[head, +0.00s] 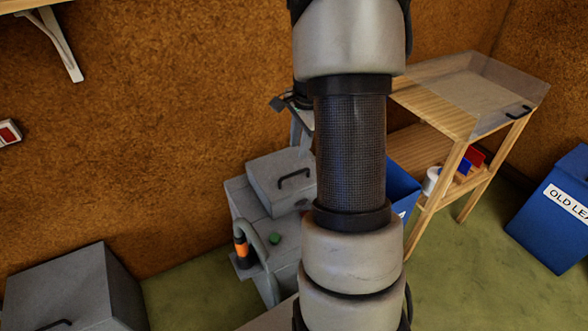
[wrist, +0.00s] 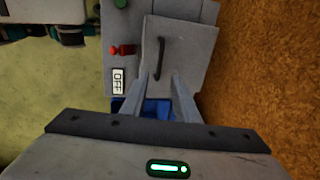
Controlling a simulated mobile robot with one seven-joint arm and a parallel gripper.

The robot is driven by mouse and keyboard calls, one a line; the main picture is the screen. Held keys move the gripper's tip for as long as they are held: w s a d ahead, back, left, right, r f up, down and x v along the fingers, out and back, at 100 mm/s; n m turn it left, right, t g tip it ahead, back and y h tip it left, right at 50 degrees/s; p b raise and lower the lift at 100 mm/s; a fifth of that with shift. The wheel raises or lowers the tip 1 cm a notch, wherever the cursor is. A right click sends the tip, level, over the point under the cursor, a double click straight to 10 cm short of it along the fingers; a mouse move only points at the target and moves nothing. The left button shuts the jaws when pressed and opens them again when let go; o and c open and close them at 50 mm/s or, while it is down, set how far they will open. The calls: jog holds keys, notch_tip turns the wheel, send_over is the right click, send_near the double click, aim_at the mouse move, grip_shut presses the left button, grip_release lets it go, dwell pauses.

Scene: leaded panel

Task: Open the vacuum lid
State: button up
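The grey vacuum (head: 247,207) stands against the wall, partly behind my arm. Its lid (head: 285,166) lies flat on top with a dark bar handle (head: 294,178). In the wrist view the lid (wrist: 183,35) and handle (wrist: 160,58) are ahead of my gripper (wrist: 158,80). The two fingers are apart with nothing between them. The handle's near end lies in line with the gap, and I cannot tell the height between them. In the head view my arm hides most of the gripper.
The vacuum carries a green button (head: 274,238), a red switch (wrist: 122,50), an OFF label (wrist: 118,80) and a hose with an orange band (head: 242,247). A blue bin (head: 402,187) stands close beside it. A wooden shelf unit (head: 432,105) is to the right; a grey box (head: 75,285) is at lower left.

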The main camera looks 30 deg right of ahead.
aim_at(295, 174)
jog(key=f, duration=0.3)
jog(key=w+f+b, duration=0.1)
jog(key=f, duration=0.3)
jog(key=w+f+b, duration=0.1)
jog(key=f, duration=0.2)
jog(key=shift+w+d+f, duration=0.1)
jog(key=shift+f, duration=0.15)
grip_shut()
